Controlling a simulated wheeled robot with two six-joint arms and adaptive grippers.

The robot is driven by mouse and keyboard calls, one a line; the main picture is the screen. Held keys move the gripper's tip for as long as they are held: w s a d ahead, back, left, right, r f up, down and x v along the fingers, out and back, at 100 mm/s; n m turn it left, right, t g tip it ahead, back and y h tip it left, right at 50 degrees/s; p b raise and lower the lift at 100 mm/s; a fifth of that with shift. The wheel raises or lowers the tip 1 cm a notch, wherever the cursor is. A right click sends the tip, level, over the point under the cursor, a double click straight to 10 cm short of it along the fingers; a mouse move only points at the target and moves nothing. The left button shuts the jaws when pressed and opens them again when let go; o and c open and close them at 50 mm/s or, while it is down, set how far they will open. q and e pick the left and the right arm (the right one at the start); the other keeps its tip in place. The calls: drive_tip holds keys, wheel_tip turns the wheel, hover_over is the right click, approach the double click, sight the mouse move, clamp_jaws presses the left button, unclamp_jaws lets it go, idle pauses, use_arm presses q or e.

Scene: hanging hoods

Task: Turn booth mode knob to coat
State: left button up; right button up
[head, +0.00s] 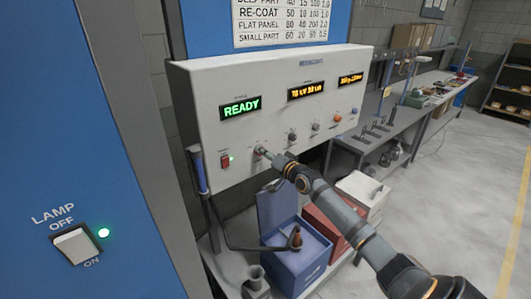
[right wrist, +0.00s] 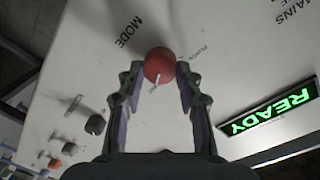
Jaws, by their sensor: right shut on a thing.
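The booth mode knob (right wrist: 158,63) is a round red knob on the pale control panel (head: 215,88), beside the word MODE in the right wrist view. A pale pointer line on it aims toward the bottom of that view, slightly left. The small position lettering around it is too blurred or hidden to read fully. My right gripper (head: 262,152) reaches the panel's lower front in the head view and mostly hides the knob there. In the right wrist view its two fingers (right wrist: 159,80) are closed on opposite sides of the knob. My left gripper is in neither view.
A green READY display (head: 241,108) is above the knob. A red mains switch (head: 225,160) is left of it, and several small knobs (head: 315,126) are to its right. A blue bin (head: 297,260) and a red bin (head: 333,225) stand below the panel.

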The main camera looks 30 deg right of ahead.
sight(257, 125)
idle(0.4)
drive_tip(key=o, duration=1.2)
drive_tip(key=shift+w+a+f, duration=0.1)
drive_tip(key=shift+w+a, duration=0.05)
drive_tip(key=shift+w, duration=0.05)
wheel_tip(257, 125, up, 10)
drive_tip(key=shift+s+a+r, duration=0.1)
